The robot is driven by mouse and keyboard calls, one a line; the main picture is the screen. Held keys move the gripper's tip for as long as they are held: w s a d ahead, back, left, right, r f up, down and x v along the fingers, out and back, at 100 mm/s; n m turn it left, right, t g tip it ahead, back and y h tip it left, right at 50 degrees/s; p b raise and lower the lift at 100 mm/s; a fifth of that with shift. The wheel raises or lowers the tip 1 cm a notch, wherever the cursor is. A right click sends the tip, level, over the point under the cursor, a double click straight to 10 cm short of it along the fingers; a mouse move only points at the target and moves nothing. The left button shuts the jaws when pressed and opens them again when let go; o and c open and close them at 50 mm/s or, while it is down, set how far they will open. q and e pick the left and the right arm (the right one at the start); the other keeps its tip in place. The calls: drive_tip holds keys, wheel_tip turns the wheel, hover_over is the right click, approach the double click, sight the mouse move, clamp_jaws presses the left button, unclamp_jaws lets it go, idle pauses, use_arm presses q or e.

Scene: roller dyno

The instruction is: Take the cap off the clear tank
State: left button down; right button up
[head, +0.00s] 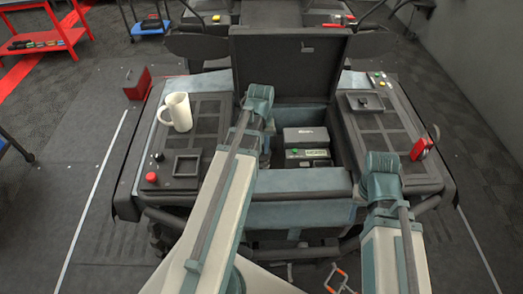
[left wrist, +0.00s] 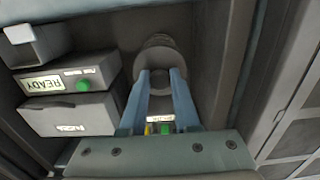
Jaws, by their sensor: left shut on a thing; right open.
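In the left wrist view the two blue fingers of my left gripper (left wrist: 161,77) are shut on a grey round cap (left wrist: 160,82). A larger grey round part with ridges (left wrist: 158,46) shows just beyond the fingertips. The clear tank's walls cannot be made out, and I cannot tell whether the cap is still seated. In the head view my left wrist is over the left side of the open bay and hides its fingers and the cap. My right gripper (head: 385,172) is open over the right side of the bench, its fingertips largely hidden by the wrist.
The open bay holds a box with a green button (head: 307,154), which shows READY in the left wrist view (left wrist: 60,80). A raised dark lid (head: 288,65) stands behind. A white mug (head: 178,111) stands on the left panel; a red-handled item (head: 418,149) is near my right wrist.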

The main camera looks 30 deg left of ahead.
use_arm(q)
drive_tip(key=shift+r+p, duration=2.3)
drive_tip(key=shift+r, duration=0.1)
